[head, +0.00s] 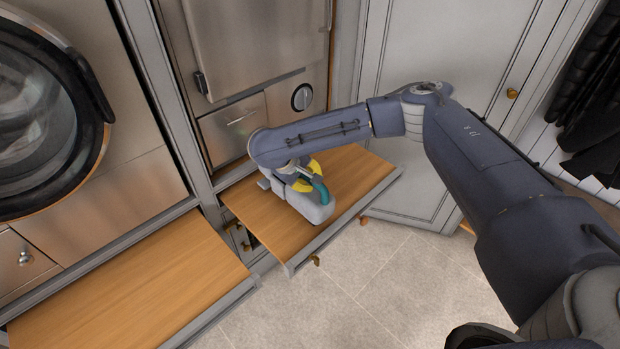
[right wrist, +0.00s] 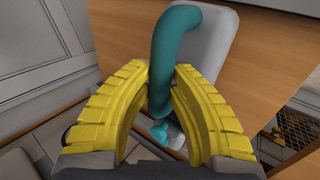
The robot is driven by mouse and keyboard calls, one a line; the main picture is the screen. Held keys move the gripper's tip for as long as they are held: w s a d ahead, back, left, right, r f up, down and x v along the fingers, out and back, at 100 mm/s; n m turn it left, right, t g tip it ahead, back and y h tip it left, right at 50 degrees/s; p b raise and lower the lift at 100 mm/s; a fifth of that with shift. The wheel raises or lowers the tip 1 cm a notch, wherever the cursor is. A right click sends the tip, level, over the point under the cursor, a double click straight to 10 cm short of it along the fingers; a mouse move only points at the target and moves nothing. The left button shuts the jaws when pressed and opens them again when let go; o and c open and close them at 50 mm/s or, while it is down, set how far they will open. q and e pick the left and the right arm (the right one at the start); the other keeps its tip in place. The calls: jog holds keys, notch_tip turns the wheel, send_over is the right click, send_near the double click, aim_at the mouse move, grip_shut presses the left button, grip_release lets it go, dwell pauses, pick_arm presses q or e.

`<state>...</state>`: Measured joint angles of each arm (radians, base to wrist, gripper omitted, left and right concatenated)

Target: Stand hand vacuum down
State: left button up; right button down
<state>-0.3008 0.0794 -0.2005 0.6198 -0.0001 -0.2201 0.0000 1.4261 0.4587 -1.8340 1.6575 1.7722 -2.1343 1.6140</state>
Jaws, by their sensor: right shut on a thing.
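The hand vacuum (head: 313,207) has a light grey body and a teal handle. In the head view it is at the pulled-out wooden shelf (head: 352,172), near the shelf's front edge. I cannot tell whether its base touches the wood. My right gripper (head: 306,178) has yellow fingers and is shut on the teal handle. In the right wrist view the yellow fingers (right wrist: 160,85) close around the handle (right wrist: 178,38), with the grey body (right wrist: 215,45) behind it. Part of the vacuum is hidden by the fingers. My left gripper is not in view.
Another wooden shelf (head: 130,290) is pulled out at the lower left, below a front-loading washer (head: 45,115). A grey cabinet door (head: 415,190) stands behind the right end of the vacuum's shelf. Dark coats (head: 590,110) hang at the far right. The tiled floor (head: 345,290) is clear.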

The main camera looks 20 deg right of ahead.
jog(key=shift+f, duration=0.85)
dwell(1.1)
jog(key=c, duration=1.3)
grip_release()
jog(key=shift+o, duration=0.2)
jog(key=shift+f, duration=0.1)
jog(key=v, duration=1.2)
